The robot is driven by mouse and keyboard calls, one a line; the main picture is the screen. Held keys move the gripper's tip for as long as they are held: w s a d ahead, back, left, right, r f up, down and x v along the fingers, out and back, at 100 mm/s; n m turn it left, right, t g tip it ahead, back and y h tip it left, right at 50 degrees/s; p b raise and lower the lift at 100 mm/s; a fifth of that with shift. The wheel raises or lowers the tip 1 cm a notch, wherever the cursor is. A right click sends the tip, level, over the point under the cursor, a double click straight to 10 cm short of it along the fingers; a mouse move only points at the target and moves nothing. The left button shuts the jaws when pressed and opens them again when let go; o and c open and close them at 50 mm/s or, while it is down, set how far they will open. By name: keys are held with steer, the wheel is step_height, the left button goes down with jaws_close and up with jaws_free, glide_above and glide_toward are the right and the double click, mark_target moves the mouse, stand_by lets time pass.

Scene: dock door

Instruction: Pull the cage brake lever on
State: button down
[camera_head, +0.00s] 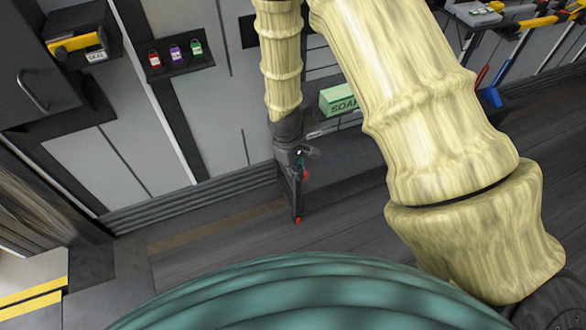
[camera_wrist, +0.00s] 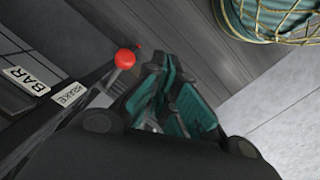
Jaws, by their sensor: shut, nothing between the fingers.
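The brake lever ends in a red ball knob (camera_wrist: 124,58), which shows in the wrist view just left of my fingertips. A white BRAKE label (camera_wrist: 69,95) lies beside the lever's shaft. My gripper (camera_wrist: 170,72) has dark fingers with teal pads. It is shut with nothing held, and the knob is outside the fingers. In the head view my gripper (camera_head: 299,155) is at a dark upright part, with a red knob (camera_head: 305,174) just below it. My wrist hides much of the lever's lower part. I cannot tell whether a finger touches the lever.
A BAR label (camera_wrist: 27,80) is left of the BRAKE label. A second red tip (camera_head: 298,220) is lower on the dark part. A green SOAK-marked box (camera_head: 338,98) stands on a shelf behind. Red, purple and green padlocks (camera_head: 175,53) sit on the wall. Floor in front (camera_head: 230,235) is clear.

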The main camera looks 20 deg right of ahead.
steer(key=shift+s+a+r+b, duration=0.1)
steer(key=shift+s+r+b, duration=0.1)
steer(key=shift+s+r, duration=0.5)
steer(key=shift+s+a+r+b, duration=0.1)
steer(key=shift+s+r+b, duration=0.2)
steer(key=shift+s, duration=0.6)
steer(key=s+f+m, duration=0.2)
steer(key=s+f, duration=0.3)
steer(key=s, duration=0.3)
steer(key=s+d+f+m, duration=0.1)
steer(key=s+f+m, duration=0.1)
steer(key=s+f, duration=0.3)
steer(key=s+f+m+y, duration=0.1)
steer(key=s+f, duration=0.4)
steer(key=s, duration=0.6)
steer(key=shift+s+d+m+t, duration=0.3)
steer(key=shift+s+d+m, duration=0.1)
steer(key=shift+m, duration=0.1)
steer(key=shift+f, duration=0.1)
